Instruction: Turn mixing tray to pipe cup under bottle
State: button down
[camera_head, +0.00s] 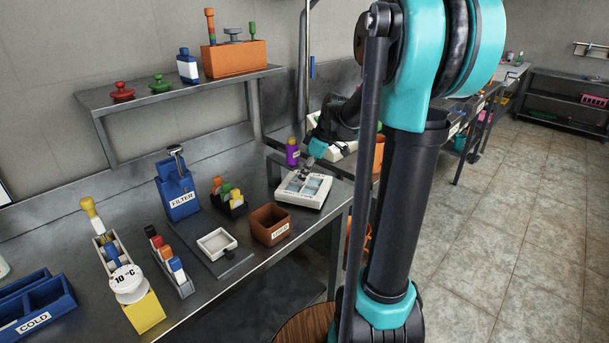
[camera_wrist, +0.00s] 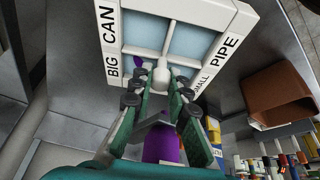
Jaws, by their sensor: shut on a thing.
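The mixing tray (camera_head: 318,204) is white and square with pale blue cups. It lies on the bench near its right end. In the wrist view the tray (camera_wrist: 109,32) carries the labels BIG, CAN, SMALL and PIPE along two edges. My gripper (camera_head: 308,162) is shut on the white centre knob (camera_wrist: 161,73). The purple bottle (camera_head: 292,153) stands upright behind the tray's left side. A purple shape between my fingers (camera_wrist: 160,88) in the wrist view (camera_wrist: 165,148) looks like that bottle. My fingers partly hide these cups.
A brown USED bin (camera_head: 271,225) stands in front of the tray. A small white dish (camera_head: 217,243), a black holder (camera_head: 229,203) and the blue FILTER unit (camera_head: 177,195) are to the left. A shelf (camera_head: 180,90) runs along the wall. An orange container is partly behind my arm.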

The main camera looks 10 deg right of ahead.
jog(key=m+t, duration=0.1)
jog(key=m, duration=0.2)
jog(key=shift+m+h, duration=0.3)
jog(key=shift+h, duration=0.1)
jog(key=shift+m+t+h, duration=0.4)
jog(key=shift+m+h, duration=0.2)
jog(key=shift+m, duration=1.2)
jog(key=c, duration=1.5)
grip_release()
jog(key=shift+o, duration=0.2)
jog(key=v, duration=1.2)
